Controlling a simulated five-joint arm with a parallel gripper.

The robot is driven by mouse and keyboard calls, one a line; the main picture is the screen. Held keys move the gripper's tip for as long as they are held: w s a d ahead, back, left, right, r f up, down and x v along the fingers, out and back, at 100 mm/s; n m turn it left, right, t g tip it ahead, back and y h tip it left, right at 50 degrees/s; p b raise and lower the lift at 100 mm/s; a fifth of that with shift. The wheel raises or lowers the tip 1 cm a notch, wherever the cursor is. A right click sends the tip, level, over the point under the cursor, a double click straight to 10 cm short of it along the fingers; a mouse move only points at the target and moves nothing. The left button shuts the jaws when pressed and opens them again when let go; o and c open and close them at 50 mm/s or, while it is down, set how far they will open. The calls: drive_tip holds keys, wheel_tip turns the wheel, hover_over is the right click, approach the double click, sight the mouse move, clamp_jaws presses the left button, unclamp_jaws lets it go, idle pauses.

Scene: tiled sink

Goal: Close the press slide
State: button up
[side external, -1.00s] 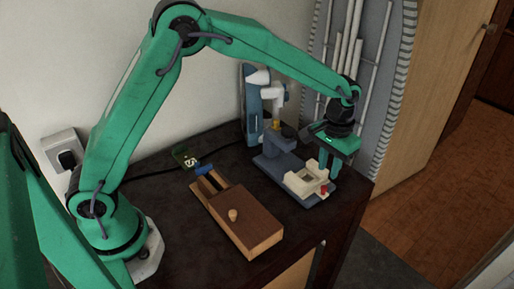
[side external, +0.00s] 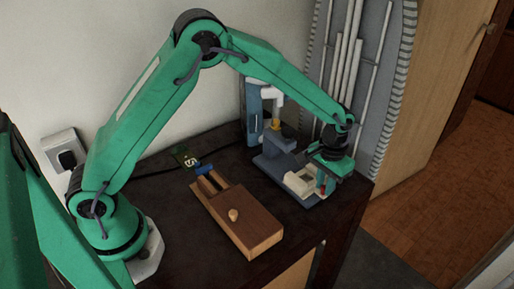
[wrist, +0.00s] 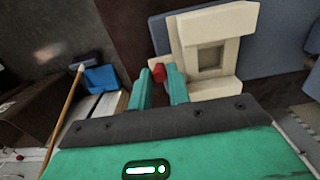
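The press (side external: 278,160) is a blue-grey fixture at the back right of the dark bench. Its cream slide (side external: 301,180) lies on the base at the right end, and in the wrist view the slide (wrist: 222,22) shows a square recess. A small red knob (wrist: 159,73) is at the slide's end; it also shows at the side (side external: 323,189). My gripper (wrist: 160,78) is down at the knob, fingers apart with the knob between their tips. I cannot tell whether both fingers touch it. In the side view my gripper (side external: 325,180) partly hides the slide's end.
A wooden box (side external: 242,222) with a round peg and a blue part lies left of the press. A blue and white device (side external: 255,112) stands behind the press. The bench's right edge is close to my gripper.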

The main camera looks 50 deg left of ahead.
sight(311, 182)
clamp_jaws()
drive_tip(key=shift+a, duration=2.25)
drive_tip(key=shift+o, duration=1.3)
unclamp_jaws()
drive_tip(key=shift+r, duration=0.15)
wheel_tip(311, 182, up, 8)
drive_tip(key=shift+f, duration=0.2)
drive_tip(key=shift+o, duration=0.4)
